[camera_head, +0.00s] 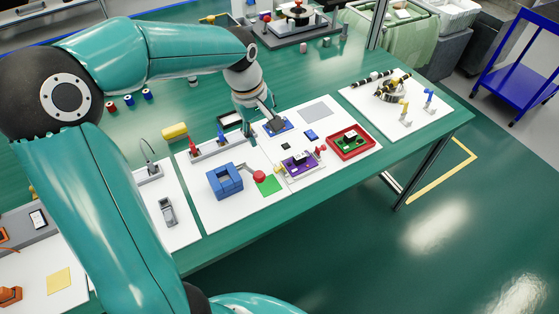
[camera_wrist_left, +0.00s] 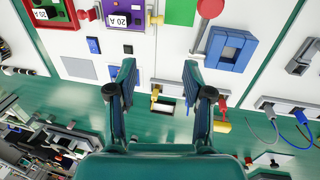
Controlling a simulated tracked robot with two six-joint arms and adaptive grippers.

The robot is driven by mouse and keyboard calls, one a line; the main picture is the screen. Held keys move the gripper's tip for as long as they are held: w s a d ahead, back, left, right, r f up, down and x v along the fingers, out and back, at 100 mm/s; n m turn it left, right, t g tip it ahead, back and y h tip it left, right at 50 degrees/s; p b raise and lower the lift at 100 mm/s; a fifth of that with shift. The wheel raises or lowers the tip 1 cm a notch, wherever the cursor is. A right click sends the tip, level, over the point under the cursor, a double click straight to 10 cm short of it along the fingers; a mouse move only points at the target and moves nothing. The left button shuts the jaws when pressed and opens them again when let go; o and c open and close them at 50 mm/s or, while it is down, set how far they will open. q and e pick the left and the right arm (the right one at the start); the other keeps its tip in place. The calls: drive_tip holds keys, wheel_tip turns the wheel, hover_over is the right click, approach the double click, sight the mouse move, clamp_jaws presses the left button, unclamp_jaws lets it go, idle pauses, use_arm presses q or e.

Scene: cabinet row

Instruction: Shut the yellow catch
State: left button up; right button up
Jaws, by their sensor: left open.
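A small yellow catch (camera_wrist_left: 155,93) shows in the left wrist view between the two fingers, beyond their tips. A blue lever (camera_head: 221,134) and a red lever (camera_head: 192,146) stand in the same row. In the head view my gripper and wrist seem to hide the yellow one. My left gripper (camera_head: 271,117) is open and empty over the white board. Its spread fingers also show in the left wrist view (camera_wrist_left: 157,75). I cannot tell how far the catch is turned. My right gripper is not in view.
A blue block frame (camera_head: 225,181), a red-knobbed lever (camera_head: 258,175), a purple module (camera_head: 300,164) and a red tray (camera_head: 351,143) stand on the boards nearby. Another yellow fitting (camera_head: 405,110) is on the far right board. A yellow cylinder (camera_head: 174,131) lies behind the row.

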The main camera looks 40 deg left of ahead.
sight(279, 170)
use_arm(q)
drive_tip(key=w+f, duration=0.1)
drive_tip(key=f, duration=0.4)
drive_tip(key=w+d+f, duration=0.1)
drive_tip(key=f, duration=0.4)
drive_tip(key=w+f, duration=0.1)
drive_tip(key=f, duration=0.4)
drive_tip(key=shift+d+f, duration=0.1)
drive_tip(key=shift+d, duration=0.2)
clamp_jaws()
